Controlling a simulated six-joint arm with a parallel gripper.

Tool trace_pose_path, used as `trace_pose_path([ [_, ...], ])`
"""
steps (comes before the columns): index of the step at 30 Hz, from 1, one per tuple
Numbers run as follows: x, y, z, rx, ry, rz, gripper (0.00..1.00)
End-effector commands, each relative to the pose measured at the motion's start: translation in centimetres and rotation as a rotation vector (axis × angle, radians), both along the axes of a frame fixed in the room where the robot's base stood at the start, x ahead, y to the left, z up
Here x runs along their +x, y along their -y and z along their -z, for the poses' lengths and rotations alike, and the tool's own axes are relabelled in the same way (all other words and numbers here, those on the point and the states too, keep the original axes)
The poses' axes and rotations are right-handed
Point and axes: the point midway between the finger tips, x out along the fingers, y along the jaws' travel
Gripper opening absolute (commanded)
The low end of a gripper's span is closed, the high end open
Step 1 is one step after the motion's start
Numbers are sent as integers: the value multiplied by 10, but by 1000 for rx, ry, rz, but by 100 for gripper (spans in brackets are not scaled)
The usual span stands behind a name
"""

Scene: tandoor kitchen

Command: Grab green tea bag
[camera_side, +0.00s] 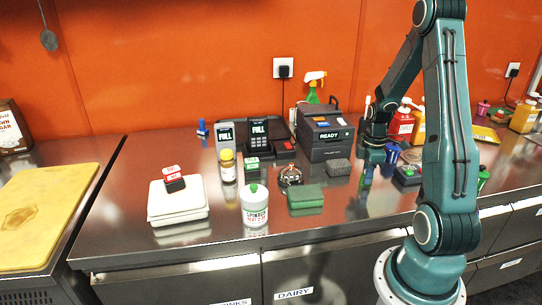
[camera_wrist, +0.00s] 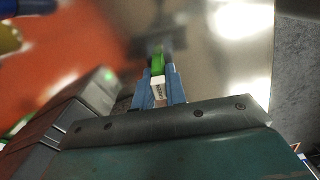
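My gripper (camera_side: 375,170) points down close to the steel counter, to the right of the black box marked READY. In the wrist view its two blue fingers (camera_wrist: 159,84) flank a small green piece with a white printed label (camera_wrist: 158,88), which looks like the green tea bag. The gap between the fingers and this piece is too small to make out, so I cannot tell whether they grip it. In the side view the piece is not distinguishable at the fingers. A small green-and-white box (camera_side: 251,168) stands left of the black box, away from my gripper.
The black READY box (camera_side: 324,135) stands close left of my gripper. Red (camera_side: 401,126) and yellow bottles stand behind it to the right.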

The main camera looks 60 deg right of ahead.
Motion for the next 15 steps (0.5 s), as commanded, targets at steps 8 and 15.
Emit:
trace_pose_path([
  [8,0,0,0,0,0,0,0],
  [15,0,0,-6,-1,1,0,0],
])
